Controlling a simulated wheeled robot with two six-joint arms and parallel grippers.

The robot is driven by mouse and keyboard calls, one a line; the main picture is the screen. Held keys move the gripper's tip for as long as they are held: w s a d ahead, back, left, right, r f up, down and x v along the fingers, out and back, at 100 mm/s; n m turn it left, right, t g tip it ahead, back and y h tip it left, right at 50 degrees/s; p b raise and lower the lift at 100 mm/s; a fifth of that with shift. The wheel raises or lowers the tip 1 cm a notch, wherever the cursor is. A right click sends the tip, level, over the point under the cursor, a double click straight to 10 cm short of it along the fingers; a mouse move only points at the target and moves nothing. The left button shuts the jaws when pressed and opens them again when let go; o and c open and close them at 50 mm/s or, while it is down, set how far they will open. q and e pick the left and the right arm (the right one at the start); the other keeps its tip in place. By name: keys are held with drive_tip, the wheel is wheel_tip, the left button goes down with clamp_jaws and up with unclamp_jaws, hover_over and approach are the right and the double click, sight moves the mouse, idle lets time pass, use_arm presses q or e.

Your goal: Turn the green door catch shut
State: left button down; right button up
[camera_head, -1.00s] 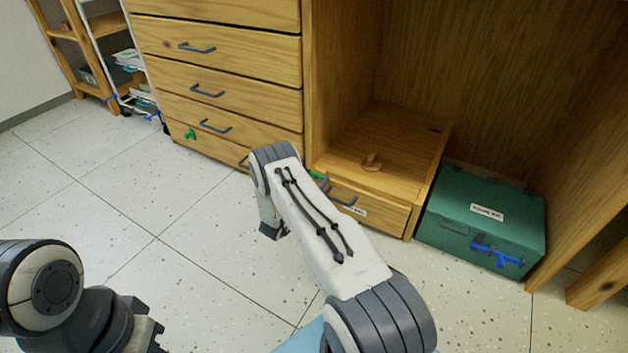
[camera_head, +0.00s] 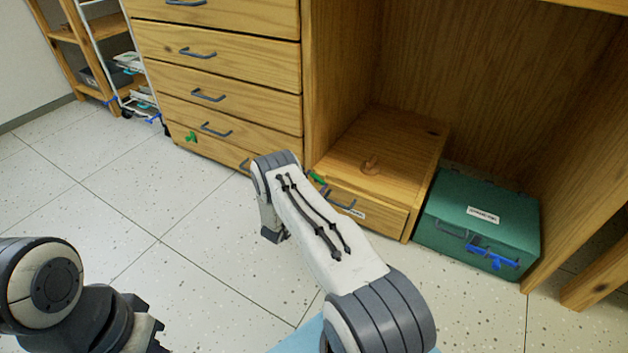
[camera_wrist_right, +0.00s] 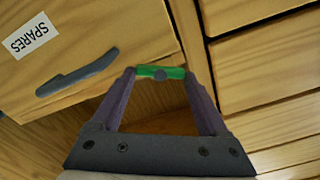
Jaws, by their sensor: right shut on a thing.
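The green door catch (camera_wrist_right: 150,71) is a short bar with a grey round pivot, at the edge of a wooden front labelled SPARES (camera_wrist_right: 29,36). In the wrist view my right gripper (camera_wrist_right: 160,73) is shut on it, one fingertip at each end of the bar. In the head view a bit of the green catch (camera_head: 317,178) shows beside my right arm, which hides the right fingers. My left gripper (camera_head: 150,325) is at the lower left, away from the furniture; its jaw opening is unclear.
The low wooden box (camera_head: 385,150) with a knob on top stands in an open bay. A green case (camera_head: 470,210) with a blue latch is right of it. A drawer unit (camera_head: 220,75) with another green catch (camera_head: 190,137) stands left.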

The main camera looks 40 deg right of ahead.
drive_tip(key=m+p, duration=0.2)
drive_tip(key=m, duration=0.4)
drive_tip(key=shift+s, duration=0.15)
drive_tip(key=m, duration=0.2)
drive_tip(key=m+p, duration=0.1)
drive_tip(key=m, duration=0.1)
drive_tip(key=m+p, duration=0.1)
drive_tip(key=m, duration=0.1)
drive_tip(key=shift+f, duration=0.25)
drive_tip(key=shift+m+p, duration=0.3)
drive_tip(key=o, duration=1.2)
drive_tip(key=shift+o, duration=0.2)
drive_tip(key=shift+a, duration=0.2)
drive_tip(key=p+v, duration=0.4)
drive_tip(key=v, duration=0.6)
drive_tip(key=shift+s+p, duration=0.15)
drive_tip(key=shift+p, duration=0.2)
